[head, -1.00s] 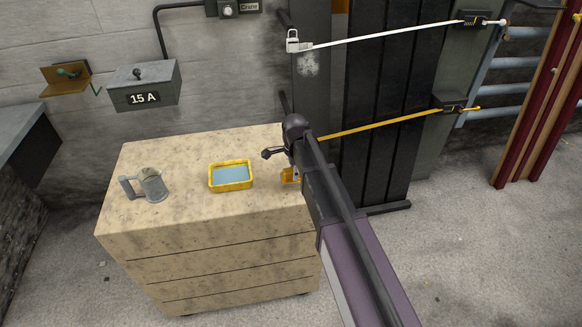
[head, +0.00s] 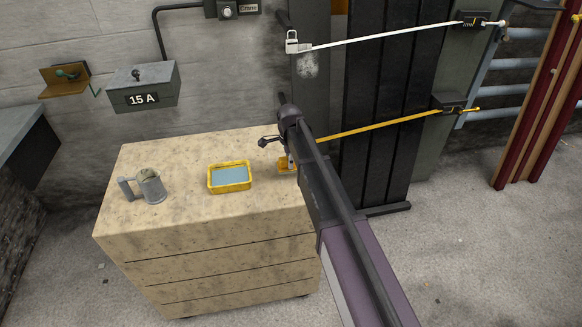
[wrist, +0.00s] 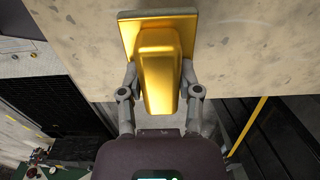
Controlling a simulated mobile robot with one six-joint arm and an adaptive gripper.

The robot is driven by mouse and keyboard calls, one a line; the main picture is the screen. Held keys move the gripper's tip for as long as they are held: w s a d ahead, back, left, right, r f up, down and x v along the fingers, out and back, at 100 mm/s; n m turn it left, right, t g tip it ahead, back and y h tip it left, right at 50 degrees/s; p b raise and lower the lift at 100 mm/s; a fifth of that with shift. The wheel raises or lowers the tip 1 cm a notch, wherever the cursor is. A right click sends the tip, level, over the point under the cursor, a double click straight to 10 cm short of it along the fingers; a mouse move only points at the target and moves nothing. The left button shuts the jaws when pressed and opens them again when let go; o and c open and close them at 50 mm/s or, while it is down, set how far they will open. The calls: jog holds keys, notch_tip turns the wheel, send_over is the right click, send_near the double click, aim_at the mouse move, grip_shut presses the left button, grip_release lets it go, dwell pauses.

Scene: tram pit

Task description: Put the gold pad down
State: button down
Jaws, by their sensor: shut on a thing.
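The gold pad (wrist: 158,60) is a shiny gold block on a flat square plate. It fills the upper middle of the wrist view. My gripper (wrist: 158,80) is shut on the block, with one finger on each side. In the head view a small part of the gold pad (head: 285,167) shows beside my arm, at the right end of the cabinet top (head: 165,222). My arm hides most of my gripper and the pad there. The plate is over the cabinet top near its edge; I cannot tell whether it touches the surface.
A yellow tray (head: 230,188) with a blue inside stands left of the pad. A grey mug (head: 152,187) stands farther left. A yellow bar (head: 385,125) and a white bar (head: 390,34) run behind my arm. The cabinet top's front is clear.

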jog(key=shift+f+b, duration=1.75)
jog(key=c, duration=0.6)
grip_release()
jog(key=o, duration=0.3)
jog(key=shift+w+f, duration=0.1)
notch_tip(320, 180, up, 12)
jog(key=p, duration=1.2)
